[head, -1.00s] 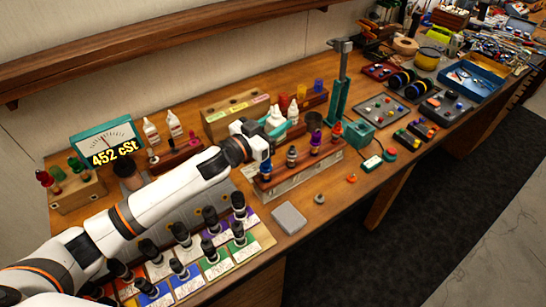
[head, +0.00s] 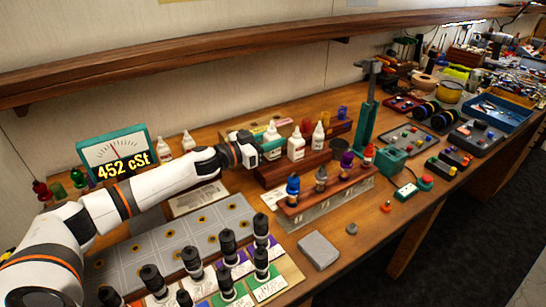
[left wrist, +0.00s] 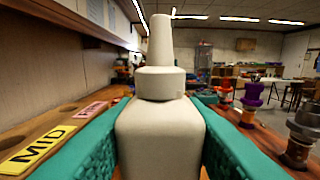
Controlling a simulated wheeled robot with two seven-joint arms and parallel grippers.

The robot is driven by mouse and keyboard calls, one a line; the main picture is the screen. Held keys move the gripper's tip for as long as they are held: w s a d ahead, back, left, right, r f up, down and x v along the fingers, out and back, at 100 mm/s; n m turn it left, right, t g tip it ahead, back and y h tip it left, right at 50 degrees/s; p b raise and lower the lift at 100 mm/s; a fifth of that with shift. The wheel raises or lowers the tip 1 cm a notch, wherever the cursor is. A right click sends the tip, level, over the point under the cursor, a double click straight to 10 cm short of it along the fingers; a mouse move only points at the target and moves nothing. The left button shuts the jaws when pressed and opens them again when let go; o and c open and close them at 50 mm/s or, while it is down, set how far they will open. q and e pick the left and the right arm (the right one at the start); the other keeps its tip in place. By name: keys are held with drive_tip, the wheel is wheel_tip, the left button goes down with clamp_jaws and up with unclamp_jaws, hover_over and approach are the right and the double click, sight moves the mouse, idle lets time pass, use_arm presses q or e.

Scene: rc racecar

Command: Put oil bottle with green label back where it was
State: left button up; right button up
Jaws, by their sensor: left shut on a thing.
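My left gripper (head: 262,149) is shut on a white bottle (head: 271,136) with a tapered nozzle. In the left wrist view the upright bottle (left wrist: 160,125) fills the middle, between the teal fingers of the left gripper (left wrist: 160,140). No label shows on its visible side, so its colour cannot be told. In the head view two similar white bottles (head: 296,147) (head: 318,136) stand just to its right, at a dark red wooden rack (head: 275,175). Whether the held bottle touches the rack cannot be told. My right gripper is not in view.
A wooden block with MID (left wrist: 42,147) and pink labels lies left of the bottle. More white bottles (head: 188,141) stand behind my arm, near the 452 cSt meter (head: 115,160). A grey slab (head: 319,250) lies near the front edge.

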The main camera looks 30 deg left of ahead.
sight(266, 155)
use_arm(q)
drive_tip(key=shift+f, duration=2.1)
drive_tip(key=o, duration=1)
drive_tip(key=shift+f, duration=0.1)
drive_tip(key=b+v, duration=0.2)
drive_tip(key=v, duration=1)
drive_tip(key=shift+b, duration=0.3)
